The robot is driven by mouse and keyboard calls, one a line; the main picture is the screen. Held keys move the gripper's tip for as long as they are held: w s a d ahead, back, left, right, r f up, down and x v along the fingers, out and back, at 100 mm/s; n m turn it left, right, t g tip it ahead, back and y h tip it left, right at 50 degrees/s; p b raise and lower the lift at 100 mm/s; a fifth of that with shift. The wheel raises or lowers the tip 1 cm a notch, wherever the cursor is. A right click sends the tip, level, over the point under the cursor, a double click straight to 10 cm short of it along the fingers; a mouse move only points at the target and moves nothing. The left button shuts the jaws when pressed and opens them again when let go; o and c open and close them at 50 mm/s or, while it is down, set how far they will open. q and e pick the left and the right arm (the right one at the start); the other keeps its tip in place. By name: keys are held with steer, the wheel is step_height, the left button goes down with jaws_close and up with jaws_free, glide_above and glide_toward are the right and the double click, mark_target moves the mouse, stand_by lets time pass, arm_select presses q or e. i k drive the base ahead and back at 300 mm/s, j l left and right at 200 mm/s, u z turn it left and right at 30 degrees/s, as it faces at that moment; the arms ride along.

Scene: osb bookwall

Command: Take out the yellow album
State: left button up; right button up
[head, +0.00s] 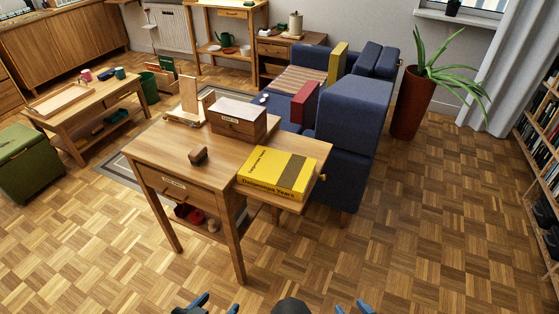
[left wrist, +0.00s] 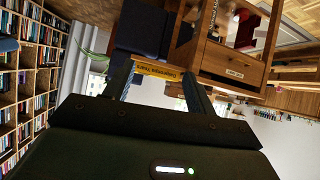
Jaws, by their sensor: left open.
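The yellow album (head: 275,172) is a thick yellow book with dark lettering and a brown patch on its cover. It lies flat on the right end of the wooden desk (head: 165,152), spine towards me. Its yellow spine (left wrist: 157,71) also shows between the fingers in the left wrist view, some way beyond them. My left gripper (head: 214,304) is open and empty at the bottom edge of the head view, in front of the desk. My right gripper (head: 352,307) shows only blue fingertips at the bottom edge, spread apart with nothing visible between them.
A labelled wooden box (head: 238,120) and a small dark wooden block (head: 198,155) stand on the desk. A blue sofa (head: 352,110) is close behind the album. A potted plant (head: 410,102) and a bookshelf (head: 540,180) are to the right. The floor at front right is clear.

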mark_target(285, 175)
steer(key=j+z, duration=0.15)
steer(key=z, duration=0.25)
steer(key=j+z, duration=0.15)
steer(key=z, duration=0.3)
steer(key=j+z, duration=0.2)
steer(key=z, duration=0.2)
steer(key=k+j+z, duration=0.15)
steer(key=j, duration=0.2)
steer(key=j+z, duration=0.2)
steer(key=k+j+z, duration=0.15)
steer(key=j, duration=0.25)
steer(key=k+j, duration=0.2)
steer(key=j, duration=0.15)
steer(key=k+j, duration=0.15)
steer(key=j, duration=0.15)
steer(key=i, duration=0.95)
steer(key=z, duration=0.05)
